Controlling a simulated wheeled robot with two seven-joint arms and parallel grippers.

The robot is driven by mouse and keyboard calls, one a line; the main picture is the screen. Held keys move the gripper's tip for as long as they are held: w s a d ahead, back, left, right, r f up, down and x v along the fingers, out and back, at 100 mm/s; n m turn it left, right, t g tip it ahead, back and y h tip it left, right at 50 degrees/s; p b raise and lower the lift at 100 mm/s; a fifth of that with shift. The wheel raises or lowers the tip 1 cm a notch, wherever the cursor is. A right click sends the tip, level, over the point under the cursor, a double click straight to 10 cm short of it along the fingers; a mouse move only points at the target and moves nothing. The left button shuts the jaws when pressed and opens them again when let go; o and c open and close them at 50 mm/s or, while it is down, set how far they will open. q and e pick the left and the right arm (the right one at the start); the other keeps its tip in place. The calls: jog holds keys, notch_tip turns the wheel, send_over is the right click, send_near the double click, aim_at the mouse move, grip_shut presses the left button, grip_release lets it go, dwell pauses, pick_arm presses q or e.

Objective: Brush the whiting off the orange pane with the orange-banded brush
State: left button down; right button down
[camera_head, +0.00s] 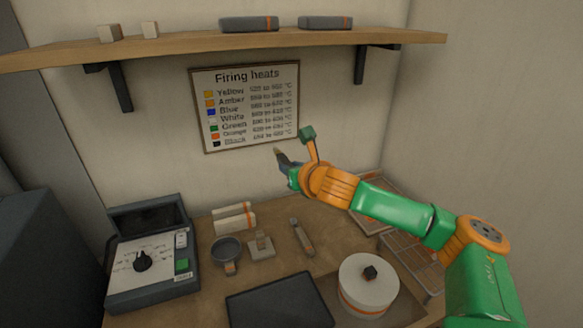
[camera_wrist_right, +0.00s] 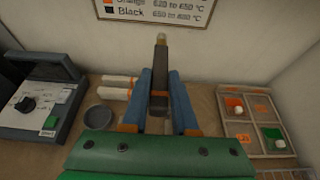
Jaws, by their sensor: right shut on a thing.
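My right gripper (camera_head: 288,164) is raised above the back of the bench, in front of the wall. In the right wrist view its two blue fingers (camera_wrist_right: 160,78) are shut on a dark brush (camera_wrist_right: 159,98) with a pale tip (camera_wrist_right: 161,40) pointing away from me. An orange-brown mark shows low on its handle. The orange pane (camera_wrist_right: 234,106) lies in the back left compartment of a tray (camera_wrist_right: 222,133) at the right, with a white patch or lump on it. The brush is well apart from the pane. In the head view my arm partly hides the tray (camera_head: 366,206). My left gripper is out of view.
A green pane (camera_wrist_right: 272,138) with a white lump lies in the same tray. A wire rack (camera_head: 410,262), lidded white pot (camera_head: 367,291), dark slab (camera_head: 280,302), grey bowl (camera_head: 226,250) and control box (camera_head: 150,260) stand on the bench. A shelf (camera_head: 200,46) overhangs the back.

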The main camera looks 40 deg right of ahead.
dwell(0.3)
notch_tip(320, 180, up, 4)
jog(key=p, duration=0.2)
jog(key=shift+f+p, duration=0.2)
jog(key=shift+p, duration=0.15)
jog(key=shift+r+b, duration=0.35)
jog(key=shift+r, duration=0.05)
notch_tip(320, 180, up, 7)
jog(key=shift+f, duration=0.15)
